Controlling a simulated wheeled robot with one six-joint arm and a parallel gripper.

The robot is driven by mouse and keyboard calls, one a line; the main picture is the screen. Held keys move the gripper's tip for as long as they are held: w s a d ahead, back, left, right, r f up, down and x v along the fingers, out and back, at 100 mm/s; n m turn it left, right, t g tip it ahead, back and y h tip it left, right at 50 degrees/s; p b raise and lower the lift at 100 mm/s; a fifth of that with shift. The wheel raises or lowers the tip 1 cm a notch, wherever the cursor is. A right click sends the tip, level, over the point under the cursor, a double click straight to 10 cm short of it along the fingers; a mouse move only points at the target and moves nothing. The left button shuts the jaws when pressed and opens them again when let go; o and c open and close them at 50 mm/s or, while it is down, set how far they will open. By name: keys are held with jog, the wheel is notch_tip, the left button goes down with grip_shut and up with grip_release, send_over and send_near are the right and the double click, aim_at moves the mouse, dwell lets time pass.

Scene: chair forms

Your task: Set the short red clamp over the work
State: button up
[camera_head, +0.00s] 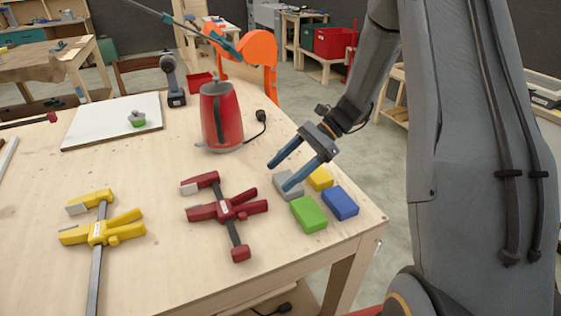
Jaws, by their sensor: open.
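The short red clamp (224,210) lies on the wooden table, with its jaw end toward the back and its bar end toward the front. My gripper (279,176) is open, with two blue fingers pointing down and left. It is empty, to the right of the clamp, and appears to be above the table near a grey block (288,184). The fingers partly cover that block. A yellow block (320,178), a green block (309,214) and a blue block (340,203) sit close beside it. I cannot tell which thing is the work.
A yellow clamp (101,232) lies at the left. A red kettle (221,118), a drill (172,80), an orange piece (257,50) and a white board (112,122) stand or lie farther back. The table's right edge is just beyond the blocks. Bare table surrounds the red clamp.

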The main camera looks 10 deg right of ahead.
aim_at(254, 194)
jog(key=b+x, duration=0.3)
jog(key=x, duration=0.8)
jog(key=shift+a, duration=0.1)
jog(key=shift+s, duration=0.1)
jog(key=c, duration=1.5)
jog(key=shift+r, duration=0.5)
jog(key=shift+c, duration=0.9)
jog(key=shift+r+p, duration=1.75)
jog(key=shift+r, duration=0.35)
